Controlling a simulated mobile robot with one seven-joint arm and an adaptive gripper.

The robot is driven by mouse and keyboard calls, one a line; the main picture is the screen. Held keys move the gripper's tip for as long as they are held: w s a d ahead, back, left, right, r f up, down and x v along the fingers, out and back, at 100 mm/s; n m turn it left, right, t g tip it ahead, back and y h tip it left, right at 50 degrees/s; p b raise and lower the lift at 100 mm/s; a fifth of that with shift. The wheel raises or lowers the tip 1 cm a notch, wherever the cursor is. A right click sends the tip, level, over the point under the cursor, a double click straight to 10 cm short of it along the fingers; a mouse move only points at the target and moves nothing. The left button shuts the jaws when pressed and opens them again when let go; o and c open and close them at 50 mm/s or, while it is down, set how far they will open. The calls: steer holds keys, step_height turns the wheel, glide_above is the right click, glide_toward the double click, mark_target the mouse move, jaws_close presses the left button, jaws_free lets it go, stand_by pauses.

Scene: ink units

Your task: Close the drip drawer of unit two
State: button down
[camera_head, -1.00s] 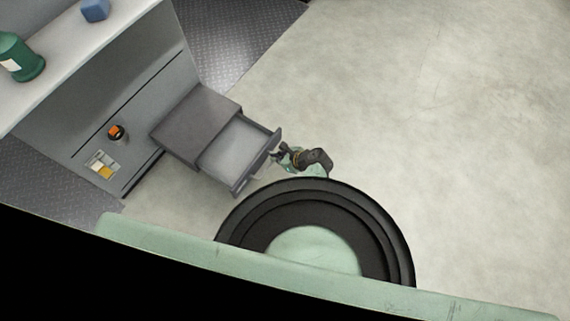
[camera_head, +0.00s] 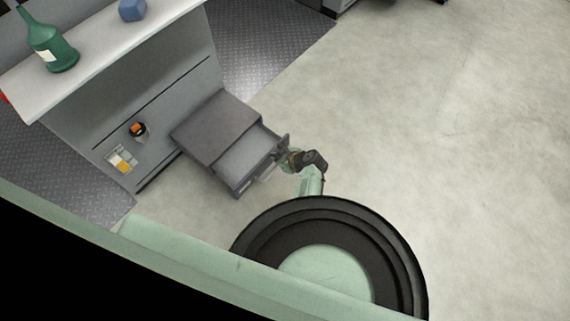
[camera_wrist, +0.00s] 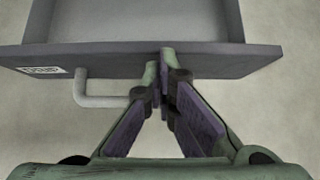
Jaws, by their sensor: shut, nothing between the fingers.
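The grey drip drawer (camera_head: 249,156) is partly open and sticks out of its dark housing (camera_head: 217,124) on the ink unit. In the wrist view its front panel (camera_wrist: 215,59) spans the picture, with a small printed label (camera_wrist: 45,70) at left and a pale bar handle (camera_wrist: 95,101) below. My gripper (camera_head: 283,157) is at the drawer front in the head view. In the wrist view my gripper (camera_wrist: 160,72) is shut, its fingertips together at the panel, just right of the handle. The tips appear to touch the panel; the handle is not between them.
An orange and black knob (camera_head: 138,130) and a small panel (camera_head: 122,159) are on the unit's face. The floor (camera_head: 440,130) at right is clear.

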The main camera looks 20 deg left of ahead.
steer(key=w+a, duration=0.1)
steer(key=a, duration=0.2)
steer(key=w+a, duration=0.1)
steer(key=a, duration=0.2)
steer(key=w+a+b, duration=0.1)
steer(key=a, duration=0.2)
steer(key=shift+w+a+f, duration=0.1)
steer(key=shift+w+a, duration=0.15)
steer(key=shift+a, duration=0.1)
steer(key=shift+d, duration=0.15)
steer(key=shift+s+d, duration=0.15)
steer(key=shift+d, duration=0.15)
steer(key=d, duration=0.1)
steer(key=s+d+p, duration=0.1)
steer(key=d, duration=0.1)
steer(key=p+v, duration=0.3)
steer(key=v, duration=0.7)
